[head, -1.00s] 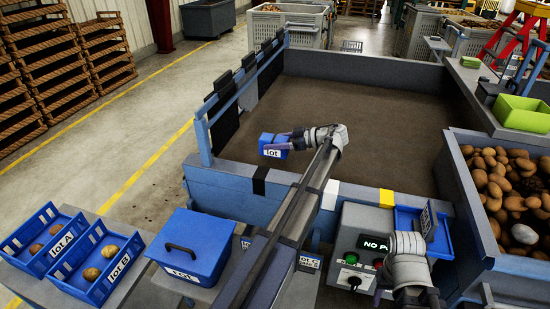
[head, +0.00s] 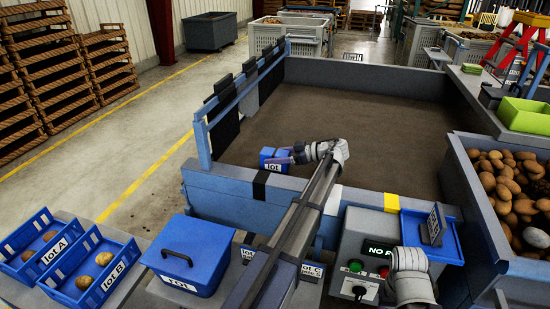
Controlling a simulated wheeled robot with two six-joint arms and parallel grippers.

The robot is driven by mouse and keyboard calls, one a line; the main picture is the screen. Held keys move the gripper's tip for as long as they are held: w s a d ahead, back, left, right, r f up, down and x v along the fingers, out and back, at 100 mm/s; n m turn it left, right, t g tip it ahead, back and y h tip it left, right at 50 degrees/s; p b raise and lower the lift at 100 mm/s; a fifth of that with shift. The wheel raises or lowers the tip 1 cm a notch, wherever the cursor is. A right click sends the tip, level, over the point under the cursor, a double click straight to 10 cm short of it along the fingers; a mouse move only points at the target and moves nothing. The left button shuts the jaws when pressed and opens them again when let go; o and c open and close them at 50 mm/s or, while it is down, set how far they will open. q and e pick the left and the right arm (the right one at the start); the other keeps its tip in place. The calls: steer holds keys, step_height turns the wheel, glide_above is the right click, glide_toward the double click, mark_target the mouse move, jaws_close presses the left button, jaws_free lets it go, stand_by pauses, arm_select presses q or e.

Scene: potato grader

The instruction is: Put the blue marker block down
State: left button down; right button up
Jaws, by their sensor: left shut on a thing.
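The blue marker block (head: 268,160) has a white label reading "lot". My left gripper (head: 285,157) is shut on it, with the fingers on the block's right side. The block is over the near left part of the wide brown bed (head: 370,120), just behind the bed's near wall. I cannot tell whether it touches the bed or hangs a little above it. My right arm stands at the lower right by the control box; its gripper's fingers are not clear.
A blue lidded box (head: 190,250) and blue trays lot A (head: 27,262) and lot B (head: 75,296) with potatoes stand at the lower left. A control box (head: 365,225) and blue tray (head: 445,250) are in front. A potato bin (head: 480,225) is at right. The bed looks clear.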

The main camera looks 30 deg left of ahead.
arm_select(q)
steer(key=shift+s+d+f+b, duration=0.1)
steer(key=shift+s+f+b, duration=0.2)
steer(key=shift+f+b, duration=0.1)
steer(key=shift+s+r, duration=0.1)
steer(key=c, duration=0.5)
jaws_free()
steer(key=o, duration=0.4)
steer(key=shift+s+d, duration=0.15)
steer(key=shift+s, duration=0.1)
steer(key=shift+r, duration=0.15)
steer(key=shift+w+r+p, duration=0.15)
steer(key=shift+r+p, duration=0.15)
steer(key=shift+p, duration=0.45)
steer(key=p+v, duration=0.1)
steer(key=v, duration=0.2)
steer(key=p+v, duration=0.1)
steer(key=v, duration=0.3)
steer(key=p+v, duration=0.1)
steer(key=v, duration=0.2)
steer(key=shift+w+d+r, duration=0.15)
steer(key=shift+w+r, duration=0.05)
steer(key=shift+w, duration=0.25)
steer(key=shift+w+d, duration=0.15)
steer(key=shift+d, duration=0.4)
